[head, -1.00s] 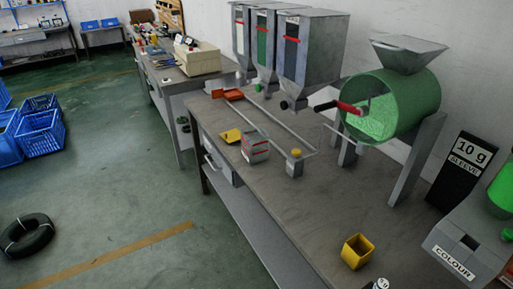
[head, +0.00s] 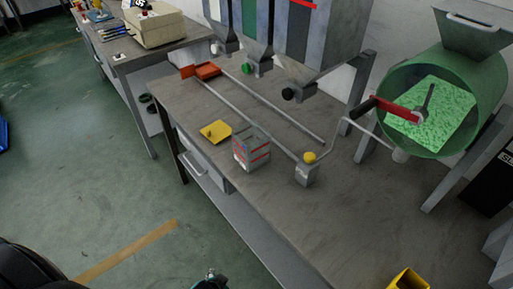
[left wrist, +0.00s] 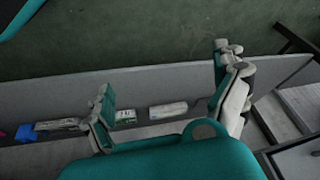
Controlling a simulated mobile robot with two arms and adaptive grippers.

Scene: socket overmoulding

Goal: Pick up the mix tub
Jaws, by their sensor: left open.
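A see-through box-shaped tub with red lines (head: 251,150), which I take for the mix tub, stands upright on the workbench (head: 225,100) near its front edge. A yellow square container (head: 408,280) is cut off at the bottom edge of the head view. My left gripper shows only as a small part (head: 210,282) at the bottom of the head view, apart from the tub. In the left wrist view my left gripper (left wrist: 170,95) has its fingers spread, with nothing between them; the tub is not seen there. My right gripper is not in view.
A yellow scoop-like piece (head: 215,131) lies beside the tub. Hoppers and a green drum with a crank (head: 440,110) stand behind. Boxes (left wrist: 168,110) lie on a lower shelf.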

